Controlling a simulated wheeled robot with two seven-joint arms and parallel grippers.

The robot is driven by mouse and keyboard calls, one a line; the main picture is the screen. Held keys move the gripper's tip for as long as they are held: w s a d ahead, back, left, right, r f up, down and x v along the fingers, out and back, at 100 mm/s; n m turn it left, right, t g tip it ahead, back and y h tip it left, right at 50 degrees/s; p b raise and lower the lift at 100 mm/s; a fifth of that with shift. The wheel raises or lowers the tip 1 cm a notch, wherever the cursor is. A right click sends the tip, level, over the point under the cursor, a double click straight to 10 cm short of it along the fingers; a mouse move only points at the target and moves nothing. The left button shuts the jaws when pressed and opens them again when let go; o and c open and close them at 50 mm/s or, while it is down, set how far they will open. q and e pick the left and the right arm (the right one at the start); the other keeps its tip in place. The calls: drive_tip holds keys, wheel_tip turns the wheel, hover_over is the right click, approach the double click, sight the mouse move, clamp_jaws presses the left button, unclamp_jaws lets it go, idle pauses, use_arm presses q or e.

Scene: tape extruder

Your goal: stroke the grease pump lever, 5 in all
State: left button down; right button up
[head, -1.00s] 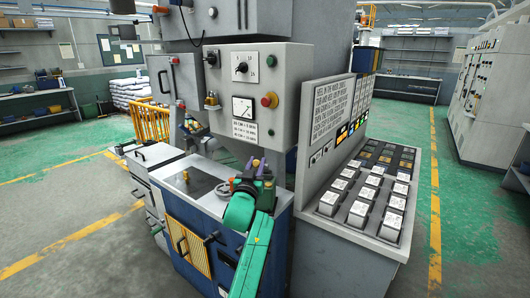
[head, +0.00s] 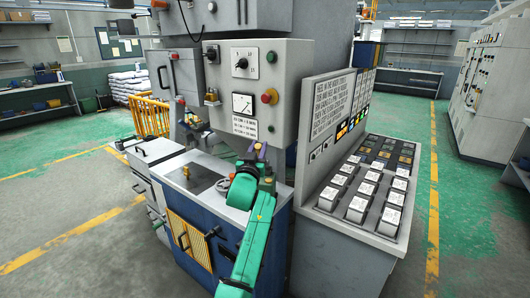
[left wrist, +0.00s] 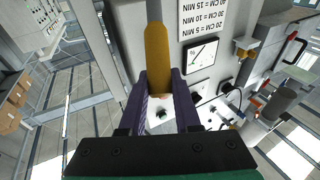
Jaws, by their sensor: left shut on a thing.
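The lever's yellow grip (left wrist: 158,60) stands between the purple fingers of my left gripper (left wrist: 159,92) in the left wrist view. The fingers press on it from both sides. In the head view my left gripper (head: 259,152) is above the right part of the blue cabinet's grey top, in front of the machine's lower panel. There the lever is mostly hidden by the gripper and my green arm. The pump body is not clearly visible. My right gripper is out of view.
A grey panel with a gauge (head: 242,104) and a red knob (head: 270,96) is close behind the gripper. A sloped button console (head: 330,221) stands to the right. The blue cabinet (head: 176,224) is below. Green floor is free at the far right.

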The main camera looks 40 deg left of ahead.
use_arm(q)
drive_tip(key=s+d+f+b, duration=0.1)
drive_tip(key=s+f, duration=0.2)
drive_tip(key=f, duration=0.2)
drive_tip(key=shift+d+b, duration=0.35)
drive_tip(key=shift+s, duration=0.1)
drive_tip(key=shift+f, duration=0.1)
drive_tip(key=r, duration=0.1)
drive_tip(key=w+p, duration=0.1)
drive_tip(key=r, duration=0.1)
drive_tip(key=shift+w+a+r+p, duration=0.25)
drive_tip(key=shift+a+r+p, duration=0.1)
drive_tip(key=shift+a+p, duration=0.05)
idle(0.6)
